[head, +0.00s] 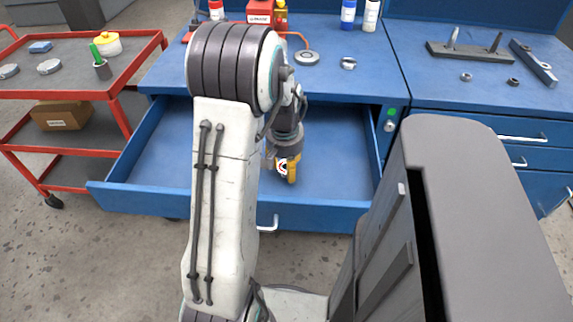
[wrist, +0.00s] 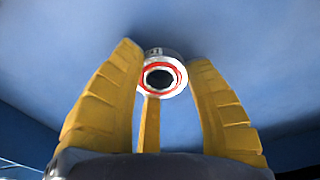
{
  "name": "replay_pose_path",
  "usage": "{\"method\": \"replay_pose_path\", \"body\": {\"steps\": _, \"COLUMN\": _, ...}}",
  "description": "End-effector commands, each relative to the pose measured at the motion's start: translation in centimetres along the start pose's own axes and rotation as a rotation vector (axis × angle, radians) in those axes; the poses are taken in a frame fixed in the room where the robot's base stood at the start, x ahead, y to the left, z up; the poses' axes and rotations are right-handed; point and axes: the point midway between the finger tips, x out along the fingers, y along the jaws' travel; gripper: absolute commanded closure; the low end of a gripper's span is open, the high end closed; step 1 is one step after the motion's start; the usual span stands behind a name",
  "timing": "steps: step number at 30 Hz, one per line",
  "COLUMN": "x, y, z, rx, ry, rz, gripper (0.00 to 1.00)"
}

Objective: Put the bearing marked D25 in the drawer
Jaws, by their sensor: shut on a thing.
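The blue drawer (head: 330,182) is pulled open below the bench top. My gripper (head: 287,170) is over the open drawer, pointing down into it. Its yellow fingers show in the wrist view (wrist: 163,85), shut on a silver bearing (wrist: 155,54) with a red ring around its dark bore. A small part of the bearing also shows between the fingers in the head view (head: 282,168). Its marking is too small to read. The drawer floor fills the background in the wrist view; I cannot tell whether the bearing touches it. My arm hides part of the drawer.
Another silver ring (head: 349,63) lies on the bench top near a grey disc (head: 307,57). Small rings (head: 466,77) lie on the right bench by a rack (head: 470,52). A red cart (head: 80,95) stands left of the drawer. The drawer floor right of my gripper is clear.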

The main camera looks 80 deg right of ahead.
Motion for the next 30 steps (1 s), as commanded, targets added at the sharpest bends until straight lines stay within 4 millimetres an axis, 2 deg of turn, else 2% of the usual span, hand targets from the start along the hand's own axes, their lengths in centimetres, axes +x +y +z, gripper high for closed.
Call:
{"method": "replay_pose_path", "body": {"steps": 10, "x": 0.69, "y": 0.0, "z": 0.08, "rx": 0.0, "ry": 0.0, "rz": 0.0, "gripper": 0.89}}
{"method": "replay_pose_path", "body": {"steps": 11, "x": 0.6, "y": 0.0, "z": 0.06, "rx": 0.0, "ry": 0.001, "rz": 0.0, "gripper": 0.49}}
{"method": "replay_pose_path", "body": {"steps": 18, "x": 0.58, "y": 0.0, "z": 0.07, "rx": 0.0, "ry": 0.0, "rz": 0.0, "gripper": 0.28}}
{"method": "replay_pose_path", "body": {"steps": 26, "x": 0.53, "y": 0.0, "z": 0.09, "rx": 0.0, "ry": -0.001, "rz": 0.0, "gripper": 0.28}}
{"method": "replay_pose_path", "body": {"steps": 30, "x": -0.27, "y": 0.0, "z": -0.01, "rx": 0.0, "ry": 0.002, "rz": 0.0, "gripper": 0.28}}
